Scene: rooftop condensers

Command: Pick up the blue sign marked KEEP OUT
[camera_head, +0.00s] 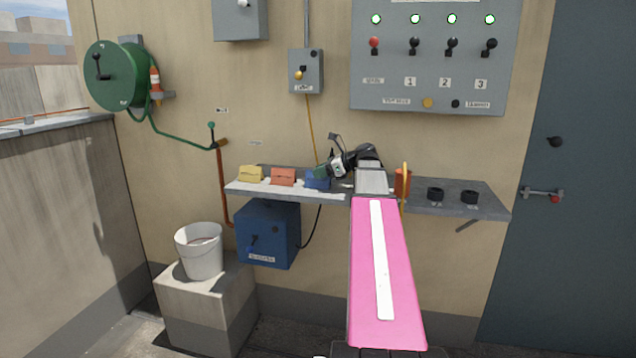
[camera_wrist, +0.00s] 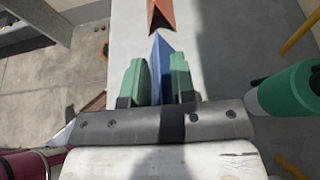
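The blue sign (camera_head: 318,180) stands on the grey wall shelf, right of the orange sign. Its lettering is not readable in either view. In the wrist view the blue sign (camera_wrist: 160,65) lies between the two green fingers of my gripper (camera_wrist: 158,78), one finger on each side and close to it. I cannot tell whether the fingers press on it. In the head view my gripper (camera_head: 322,172) is at the blue sign and partly covers it.
The orange sign (camera_head: 284,177) and yellow sign (camera_head: 251,174) stand left on the shelf (camera_head: 335,195). Right of my arm are an orange cylinder (camera_head: 402,182) and two dark round objects (camera_head: 435,194). A blue box (camera_head: 268,235) hangs below; a white bucket (camera_head: 199,252) stands lower left.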

